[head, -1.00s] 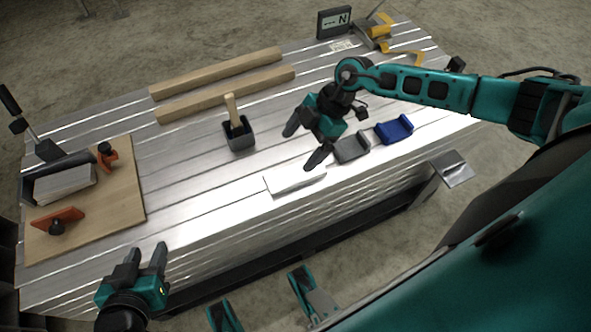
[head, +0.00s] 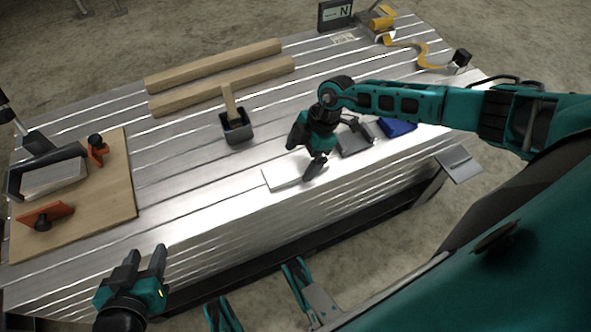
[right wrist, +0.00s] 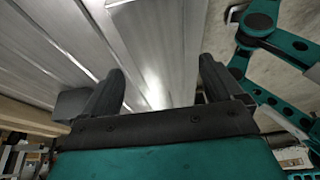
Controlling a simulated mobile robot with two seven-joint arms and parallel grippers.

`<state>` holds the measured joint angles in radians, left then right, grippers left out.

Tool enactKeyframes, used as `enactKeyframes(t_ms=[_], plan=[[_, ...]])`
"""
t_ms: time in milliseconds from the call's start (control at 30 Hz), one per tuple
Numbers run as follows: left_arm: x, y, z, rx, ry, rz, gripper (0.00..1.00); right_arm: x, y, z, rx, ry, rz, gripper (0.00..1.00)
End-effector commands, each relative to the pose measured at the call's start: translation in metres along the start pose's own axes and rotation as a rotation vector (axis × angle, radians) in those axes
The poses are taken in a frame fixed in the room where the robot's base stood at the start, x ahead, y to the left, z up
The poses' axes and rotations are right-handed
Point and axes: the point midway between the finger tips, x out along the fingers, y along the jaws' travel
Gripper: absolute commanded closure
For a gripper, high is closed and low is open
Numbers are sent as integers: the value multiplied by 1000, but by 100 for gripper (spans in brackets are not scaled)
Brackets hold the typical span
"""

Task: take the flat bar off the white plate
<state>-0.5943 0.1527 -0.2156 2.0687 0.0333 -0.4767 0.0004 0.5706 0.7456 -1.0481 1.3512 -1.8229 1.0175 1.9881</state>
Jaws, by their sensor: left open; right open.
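The white plate (head: 283,177) lies flat near the front edge of the metal bed in the head view. I cannot make out a separate flat bar on it; glare washes the plate out, and my right gripper covers part of its right end. My right gripper (head: 302,161) is open and empty, just above and behind the plate's right part. In the right wrist view its two fingers (right wrist: 163,74) stand apart with only bare metal between them. My left gripper (head: 144,258) is open and empty in front of the bed's front edge, far left of the plate.
A grey tray (head: 355,141) and a blue tray (head: 398,128) sit right of my right gripper. A dark holder (head: 236,131) with a wooden handle stands behind the plate. Two wooden beams (head: 215,66) lie at the back, and a wooden board (head: 112,190) at left.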

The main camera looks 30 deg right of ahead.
Motion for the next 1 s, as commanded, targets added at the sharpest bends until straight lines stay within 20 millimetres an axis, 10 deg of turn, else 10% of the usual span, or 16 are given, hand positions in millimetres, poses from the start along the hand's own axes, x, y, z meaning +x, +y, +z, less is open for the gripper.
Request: enactKeyframes(t_ms=[400,1000], plan=[[6,2,7,-9,1,2,57,25,0,0,-1,1,0,8],[7,0,5,1,4,2,57,25,0,0,0,1,0,66]])
